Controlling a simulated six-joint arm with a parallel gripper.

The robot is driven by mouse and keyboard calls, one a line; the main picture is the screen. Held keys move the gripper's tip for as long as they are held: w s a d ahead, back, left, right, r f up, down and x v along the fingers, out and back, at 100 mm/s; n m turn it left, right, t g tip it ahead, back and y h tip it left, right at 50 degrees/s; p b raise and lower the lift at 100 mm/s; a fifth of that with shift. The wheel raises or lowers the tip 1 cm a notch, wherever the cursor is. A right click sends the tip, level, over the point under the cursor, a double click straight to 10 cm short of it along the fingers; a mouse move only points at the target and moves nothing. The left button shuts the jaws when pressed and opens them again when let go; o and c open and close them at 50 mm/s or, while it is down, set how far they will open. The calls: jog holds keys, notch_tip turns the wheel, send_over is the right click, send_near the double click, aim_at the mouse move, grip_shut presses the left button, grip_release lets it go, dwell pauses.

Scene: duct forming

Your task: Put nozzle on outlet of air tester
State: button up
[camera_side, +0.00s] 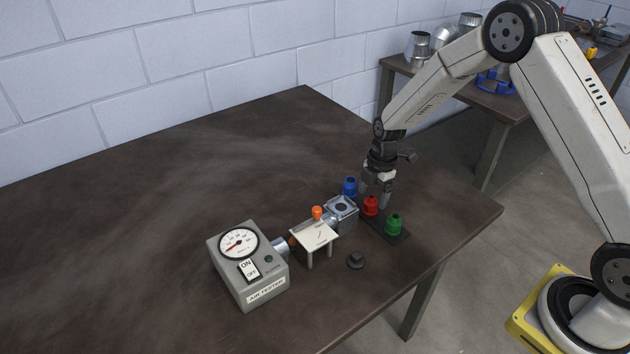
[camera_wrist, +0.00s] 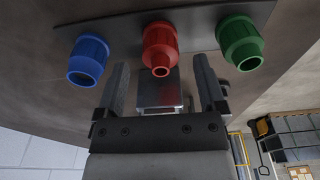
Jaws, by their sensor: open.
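The grey air tester (camera_side: 248,290) stands on the table with a dial and an ON/OFF switch. Its silver outlet pipe (camera_side: 280,245) points right toward a small cream stand (camera_side: 314,236). Three nozzles stand in a row on a dark plate: blue (camera_side: 349,187), red (camera_side: 371,206) and green (camera_side: 394,225). The wrist view also shows blue (camera_wrist: 87,60), red (camera_wrist: 160,47) and green (camera_wrist: 241,43). My gripper (camera_side: 375,194) is open and points down over the red nozzle. In the wrist view, its fingertips (camera_wrist: 161,74) are spread either side of the red nozzle's line; contact cannot be told.
An orange knob (camera_side: 317,212) rises behind the stand. A small black piece (camera_side: 356,260) lies in front. The table's (camera_side: 150,190) left and back are clear.

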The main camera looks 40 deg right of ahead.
aim_at(373, 197)
jog(key=shift+d+r, duration=0.15)
jog(key=shift+r, duration=1)
jog(key=shift+d+r, duration=0.1)
jog(key=shift+r, duration=1.05)
jog(key=shift+s, duration=0.1)
jog(key=shift+s+a+r+m, duration=0.2)
jog(key=shift+s+r+m, duration=0.2)
jog(key=shift+r+m, duration=0.15)
jog(key=s+a+r+m+t, duration=0.1)
jog(key=s+a+r+m, duration=0.1)
jog(key=s+m, duration=0.6)
jog(key=s+a+r+m+t+h, duration=0.1)
jog(key=s+r+m, duration=0.3)
jog(key=s+m, duration=0.4)
jog(key=shift+s+a+r+t, duration=0.3)
jog(key=shift+s+a+r, duration=0.15)
jog(key=shift+s, duration=0.1)
jog(key=shift+o, duration=0.2)
jog(key=shift+s+m, duration=0.45)
